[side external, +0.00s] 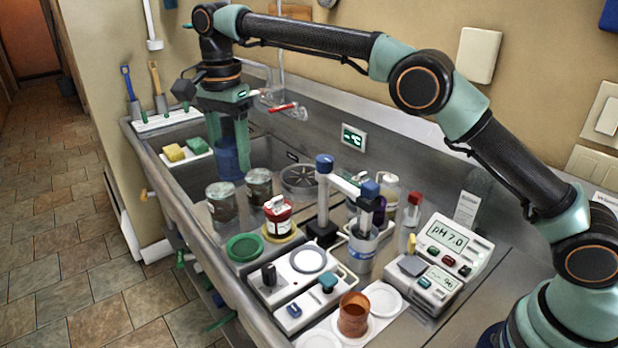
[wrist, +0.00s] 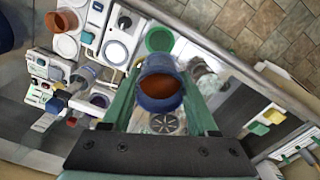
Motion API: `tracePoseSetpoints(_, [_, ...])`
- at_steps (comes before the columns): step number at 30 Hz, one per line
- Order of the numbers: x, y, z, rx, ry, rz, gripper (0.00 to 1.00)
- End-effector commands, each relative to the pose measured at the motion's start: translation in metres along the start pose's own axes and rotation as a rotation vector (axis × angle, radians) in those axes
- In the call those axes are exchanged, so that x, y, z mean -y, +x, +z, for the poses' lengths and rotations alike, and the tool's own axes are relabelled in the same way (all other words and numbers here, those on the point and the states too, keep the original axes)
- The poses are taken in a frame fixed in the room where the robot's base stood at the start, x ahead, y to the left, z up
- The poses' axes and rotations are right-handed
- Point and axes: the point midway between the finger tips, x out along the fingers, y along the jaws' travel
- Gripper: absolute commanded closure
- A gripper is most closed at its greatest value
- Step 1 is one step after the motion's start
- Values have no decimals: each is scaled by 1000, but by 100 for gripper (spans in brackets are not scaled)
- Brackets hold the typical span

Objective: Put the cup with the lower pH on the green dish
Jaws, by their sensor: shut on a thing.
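My gripper (side external: 229,146) is shut on a blue cup (side external: 228,164) over the far part of the steel bench, beyond the jars. In the wrist view the blue cup (wrist: 160,92) sits between my fingers, upright, with red-brown liquid inside. The green dish (side external: 244,247) lies empty near the bench's front edge; it also shows in the wrist view (wrist: 160,39), beyond the held cup. An orange-brown cup (side external: 353,316) stands at the near end, on a white surface; it also shows in the wrist view (wrist: 67,46). The pH meter (side external: 447,236) reads 7.0.
A probe stand (side external: 323,190) rises mid-bench beside a grey beaker (side external: 362,250). Sponges (side external: 174,152) lie at the far left.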

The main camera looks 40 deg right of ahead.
Motion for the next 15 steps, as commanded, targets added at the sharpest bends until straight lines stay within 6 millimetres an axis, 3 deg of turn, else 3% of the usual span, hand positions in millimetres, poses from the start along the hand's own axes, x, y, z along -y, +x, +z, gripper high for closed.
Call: tracePoseSetpoints(15, [-1,113,0,0,2,2,99])
